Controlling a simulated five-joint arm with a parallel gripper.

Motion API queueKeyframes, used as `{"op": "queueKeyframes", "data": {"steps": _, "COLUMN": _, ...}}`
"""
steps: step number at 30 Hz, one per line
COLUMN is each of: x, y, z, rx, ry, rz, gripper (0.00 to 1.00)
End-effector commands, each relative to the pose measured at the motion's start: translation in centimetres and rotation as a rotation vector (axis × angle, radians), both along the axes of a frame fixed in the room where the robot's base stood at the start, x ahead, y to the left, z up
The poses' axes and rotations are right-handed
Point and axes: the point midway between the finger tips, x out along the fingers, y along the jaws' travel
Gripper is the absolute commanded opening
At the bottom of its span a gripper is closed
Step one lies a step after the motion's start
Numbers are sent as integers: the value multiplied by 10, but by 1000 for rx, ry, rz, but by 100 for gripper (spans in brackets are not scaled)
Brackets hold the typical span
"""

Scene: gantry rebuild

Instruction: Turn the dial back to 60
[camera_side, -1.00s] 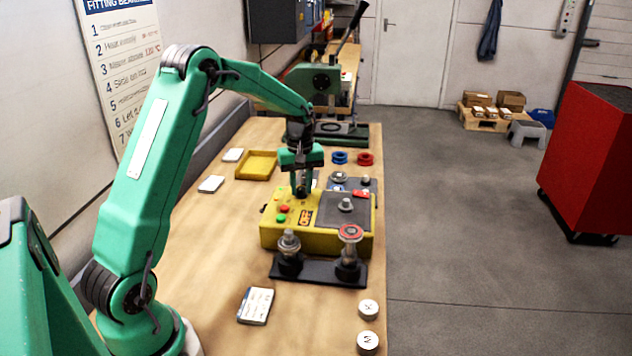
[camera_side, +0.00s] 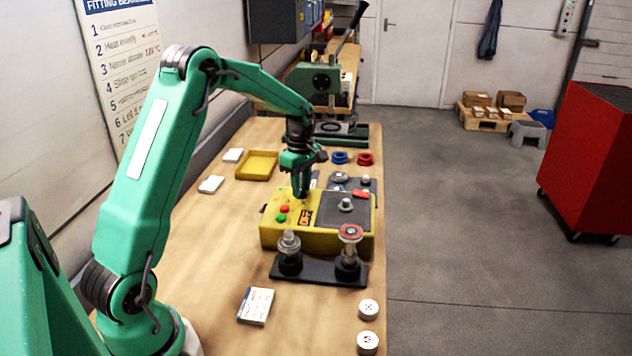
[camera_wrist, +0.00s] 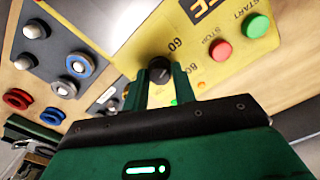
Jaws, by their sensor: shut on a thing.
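The dial (camera_wrist: 159,70) is a small black knob on the yellow control box (camera_side: 330,240). My gripper (camera_wrist: 160,78) is shut on the dial, one green finger on each side of it. In the side view my gripper (camera_side: 303,192) points down onto the top of the box and hides the dial. In the wrist view a printed "60" (camera_wrist: 174,43) lies just beyond the dial, and what looks like "80" (camera_wrist: 181,74) is beside the right finger. I cannot tell which mark the dial's pointer faces.
A red stop button (camera_wrist: 220,49) and a green start button (camera_wrist: 258,27) sit close to the dial. A black stand with two posts (camera_side: 318,272) is in front of the box. A yellow tray (camera_side: 257,166), blue ring (camera_side: 339,158) and red ring (camera_side: 365,159) lie behind it.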

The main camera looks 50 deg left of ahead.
Motion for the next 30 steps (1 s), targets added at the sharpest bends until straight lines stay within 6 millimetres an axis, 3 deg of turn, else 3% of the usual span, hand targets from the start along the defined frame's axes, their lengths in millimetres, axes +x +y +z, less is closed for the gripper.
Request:
{"op": "queueKeyframes", "data": {"steps": 10, "x": 0, "y": 1, "z": -1, "rx": 0, "ry": 0, "rz": 8, "gripper": 4}}
{"op": "queueKeyframes", "data": {"steps": 11, "x": 0, "y": 1, "z": -1, "rx": 0, "ry": 0, "rz": 8, "gripper": 30}}
{"op": "queueKeyframes", "data": {"steps": 14, "x": 0, "y": 1, "z": -1, "rx": 0, "ry": 0, "rz": 7, "gripper": 48}}
{"op": "queueKeyframes", "data": {"steps": 25, "x": 0, "y": 0, "z": 2, "rx": 0, "ry": -1, "rz": 4, "gripper": 48}}
{"op": "queueKeyframes", "data": {"steps": 30, "x": 0, "y": 0, "z": 13, "rx": 0, "ry": -1, "rz": 4, "gripper": 48}}
